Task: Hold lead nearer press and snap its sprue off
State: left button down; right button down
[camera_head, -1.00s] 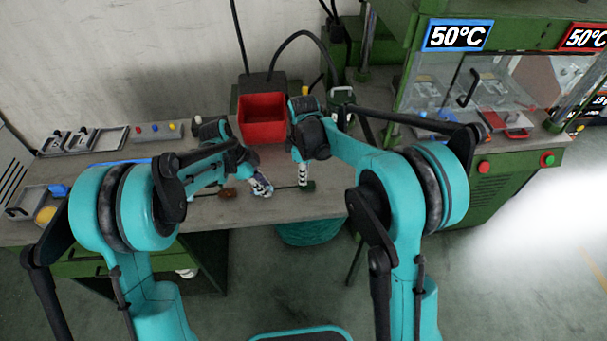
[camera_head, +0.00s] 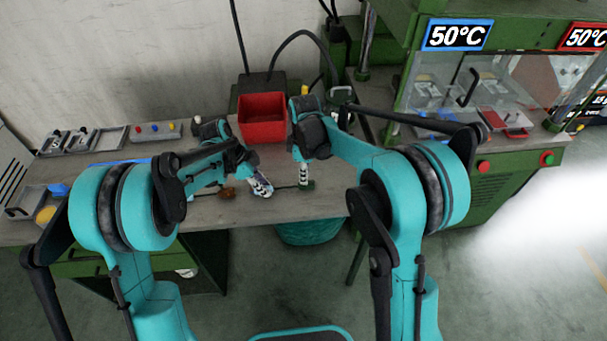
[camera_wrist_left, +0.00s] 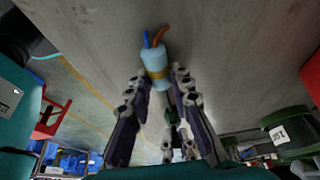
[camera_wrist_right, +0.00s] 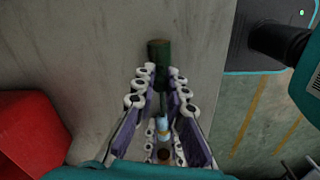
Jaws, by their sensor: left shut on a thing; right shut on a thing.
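My left gripper (camera_head: 263,187) is over the worktable. In the left wrist view its fingers (camera_wrist_left: 160,75) close on a light-blue cylinder (camera_wrist_left: 156,62) with an orange band and orange and blue wires at its top. My right gripper (camera_head: 303,179) is just to the right of it. In the right wrist view its fingers (camera_wrist_right: 160,85) are shut around a thin dark stem below a dark-green cylinder (camera_wrist_right: 158,52), which sticks out past the fingertips. A light-blue part (camera_wrist_right: 163,124) shows between those fingers. A thin dark line joins the two grippers. I cannot make out the sprue joint.
A red bin (camera_head: 262,119) stands behind the grippers. Metal trays (camera_head: 100,140) sit at the back left. The green press (camera_head: 500,190) stands right of the table. A teal basket (camera_head: 308,232) is below the table edge.

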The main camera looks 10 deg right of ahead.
jog(key=shift+r, duration=3)
pick_arm(q)
jog(key=c, duration=1.3)
grip_release()
